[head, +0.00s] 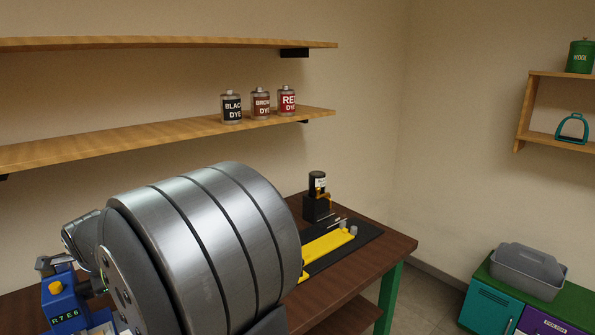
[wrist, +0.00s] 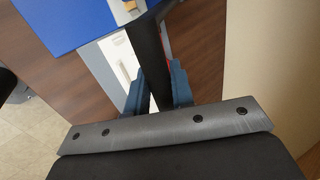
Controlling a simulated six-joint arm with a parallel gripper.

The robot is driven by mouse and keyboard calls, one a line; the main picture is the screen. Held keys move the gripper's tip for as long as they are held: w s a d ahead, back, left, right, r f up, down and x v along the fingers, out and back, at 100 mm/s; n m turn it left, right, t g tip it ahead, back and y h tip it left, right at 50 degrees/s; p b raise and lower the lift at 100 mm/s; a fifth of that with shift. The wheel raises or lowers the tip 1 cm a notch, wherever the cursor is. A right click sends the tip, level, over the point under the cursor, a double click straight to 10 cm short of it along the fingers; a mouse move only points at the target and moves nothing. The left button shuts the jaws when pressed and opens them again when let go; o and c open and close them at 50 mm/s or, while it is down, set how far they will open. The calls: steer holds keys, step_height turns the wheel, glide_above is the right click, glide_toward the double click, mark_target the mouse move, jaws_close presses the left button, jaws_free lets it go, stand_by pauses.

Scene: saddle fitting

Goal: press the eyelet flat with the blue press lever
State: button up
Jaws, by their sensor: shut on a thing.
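In the wrist view my gripper (wrist: 160,75) has its two blue-grey fingers on either side of a dark bar, which looks like the press lever (wrist: 148,45). It is shut on this bar. The bar runs up toward a flat blue part of the press (wrist: 75,18). In the head view the blue press (head: 66,304), with a yellow button and a small display, shows at the lower left, partly behind my arm. My gripper's fingers and the lever cannot be made out there. I cannot see the eyelet in either view.
On the dark wooden bench (head: 395,243) a black mat (head: 368,232) holds a yellow piece (head: 328,243) and small metal parts. A black device (head: 317,200) stands behind it. Dye bottles (head: 261,103) stand on the shelf above. A grey caddy (head: 527,268) sits on the right cabinet.

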steer(key=shift+o, duration=0.3)
steer(key=shift+w+a+r, duration=0.55)
steer(key=shift+r, duration=0.2)
steer(key=shift+w+a+r, duration=0.5)
steer(key=shift+a+r, duration=0.05)
steer(key=shift+r, duration=0.15)
steer(key=shift+o, duration=1.1)
steer(key=shift+w+a+r, duration=0.1)
steer(key=shift+r, duration=0.05)
steer(key=o, duration=0.5)
steer(key=shift+v, duration=2.9)
steer(key=shift+f, duration=0.2)
